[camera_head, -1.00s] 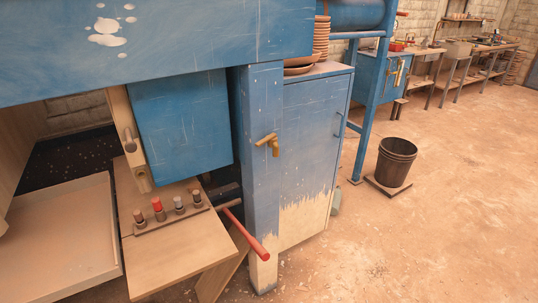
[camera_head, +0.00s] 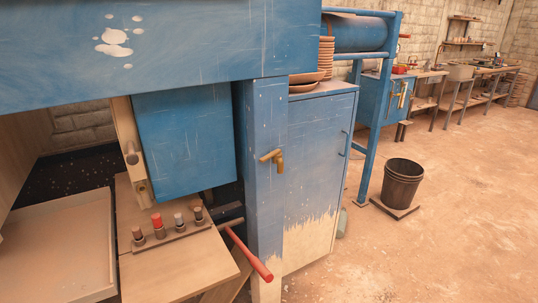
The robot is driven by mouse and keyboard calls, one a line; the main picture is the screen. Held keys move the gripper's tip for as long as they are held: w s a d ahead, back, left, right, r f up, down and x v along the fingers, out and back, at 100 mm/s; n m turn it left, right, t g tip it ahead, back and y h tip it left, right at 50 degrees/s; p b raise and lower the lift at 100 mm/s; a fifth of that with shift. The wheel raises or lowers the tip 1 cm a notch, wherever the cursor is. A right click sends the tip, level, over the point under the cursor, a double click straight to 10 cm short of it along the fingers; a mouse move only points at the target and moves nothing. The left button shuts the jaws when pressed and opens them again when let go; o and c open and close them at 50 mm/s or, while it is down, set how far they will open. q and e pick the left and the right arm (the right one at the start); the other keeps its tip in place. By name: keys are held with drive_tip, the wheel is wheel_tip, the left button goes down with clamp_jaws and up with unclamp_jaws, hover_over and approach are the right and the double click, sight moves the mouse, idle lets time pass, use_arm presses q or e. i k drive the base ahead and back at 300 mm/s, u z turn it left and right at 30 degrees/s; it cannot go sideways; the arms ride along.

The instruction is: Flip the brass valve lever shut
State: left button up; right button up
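A brass valve with a lever (camera_head: 273,159) is mounted on the front of a blue post (camera_head: 265,205) near the middle of the head view. Its upper arm points left and a short part hangs down on the right. More brass fittings (camera_head: 398,95) show on a blue cabinet farther back, too small to read clearly. Neither of my grippers is in view, and nothing touches the brass valve.
A red-ended bar (camera_head: 250,255) sticks out low beside the post. A bench with several knobs (camera_head: 170,229) and a pale tray (camera_head: 60,260) lie at the left. A blue locker (camera_head: 318,160) stands behind the post.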

sight(277, 150)
drive_tip(key=u, duration=1.35)
drive_tip(key=k, duration=1.1)
drive_tip(key=z, duration=1.1)
